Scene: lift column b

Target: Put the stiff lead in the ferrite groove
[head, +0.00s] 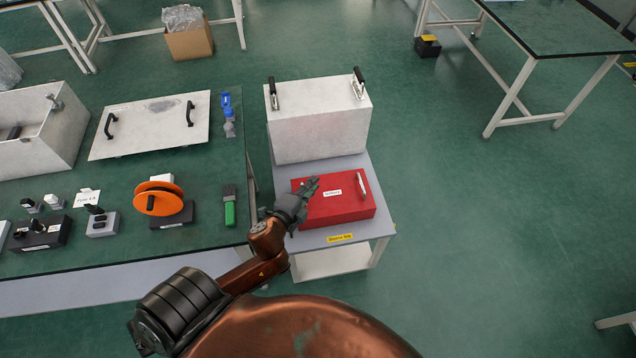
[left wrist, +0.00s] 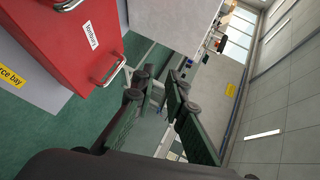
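I cannot make out a stiff lead or a ferrite groove for certain in either view. My left gripper (head: 309,188) is at the left edge of a red box (head: 345,205) with a white label and a metal handle. In the left wrist view its two dark fingers (left wrist: 157,90) are apart with nothing between them. The red box (left wrist: 62,35) shows at upper left there, with its handle (left wrist: 106,72) beside the fingers but not gripped. My right gripper is in neither view.
The red box stands on a grey stand (head: 379,218), in front of a white case (head: 320,122) with two dark-gripped latches. The green workbench (head: 60,262) at left holds an orange reel (head: 159,199), a green-handled brush (head: 229,207), a blue-topped item (head: 227,106) and small dark devices (head: 40,233).

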